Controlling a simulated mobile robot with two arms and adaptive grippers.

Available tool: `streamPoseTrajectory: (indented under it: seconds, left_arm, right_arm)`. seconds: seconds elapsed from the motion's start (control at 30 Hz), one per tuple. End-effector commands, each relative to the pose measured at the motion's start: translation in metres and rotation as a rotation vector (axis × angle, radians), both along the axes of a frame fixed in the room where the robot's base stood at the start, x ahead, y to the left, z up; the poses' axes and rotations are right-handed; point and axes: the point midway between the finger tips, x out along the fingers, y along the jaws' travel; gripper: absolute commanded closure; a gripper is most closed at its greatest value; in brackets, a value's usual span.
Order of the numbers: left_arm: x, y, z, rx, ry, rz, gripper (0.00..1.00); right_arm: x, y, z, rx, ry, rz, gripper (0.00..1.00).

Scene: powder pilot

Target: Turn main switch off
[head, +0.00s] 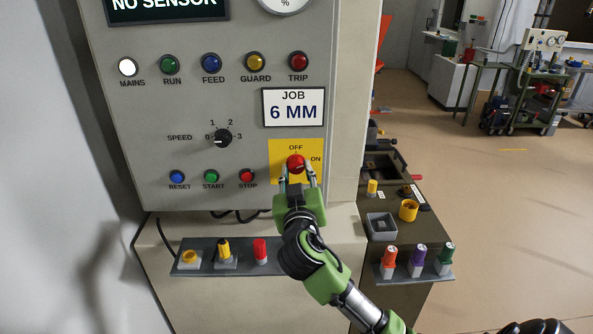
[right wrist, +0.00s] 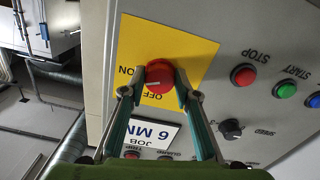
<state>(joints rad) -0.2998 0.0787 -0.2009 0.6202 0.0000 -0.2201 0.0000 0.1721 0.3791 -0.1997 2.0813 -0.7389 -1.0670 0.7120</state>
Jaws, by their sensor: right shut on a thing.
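The main switch is a red round knob (head: 295,162) on a yellow plate (head: 283,176) at the lower right of the grey panel. The plate reads OFF above the knob and ON to its right. My right gripper (head: 298,175) reaches up from below and its fingers are shut on the knob. In the right wrist view the knob (right wrist: 160,72) sits between the two fingertips, with a white line on its face. I cannot tell for sure which label the line points at. The MAINS lamp (head: 127,67) is lit white. My left gripper is not in view.
STOP (head: 247,176), START (head: 213,177) and RESET (head: 177,177) buttons and the speed dial (head: 223,138) are left of the plate. A shelf (head: 210,268) with coloured pieces is below the panel. Another shelf (head: 400,276) holds bottles at right. Open floor lies further right.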

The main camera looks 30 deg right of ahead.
Motion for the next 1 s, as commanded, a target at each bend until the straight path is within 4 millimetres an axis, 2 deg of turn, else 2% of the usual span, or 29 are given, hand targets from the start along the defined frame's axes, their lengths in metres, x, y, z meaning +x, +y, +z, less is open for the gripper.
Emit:
streamPoseTrajectory:
  seconds: [1.0]
  left_arm:
    - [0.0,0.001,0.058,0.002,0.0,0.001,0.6]
  right_arm:
    - [-0.001,-0.002,0.004,-0.798,0.492,0.0,0.93]
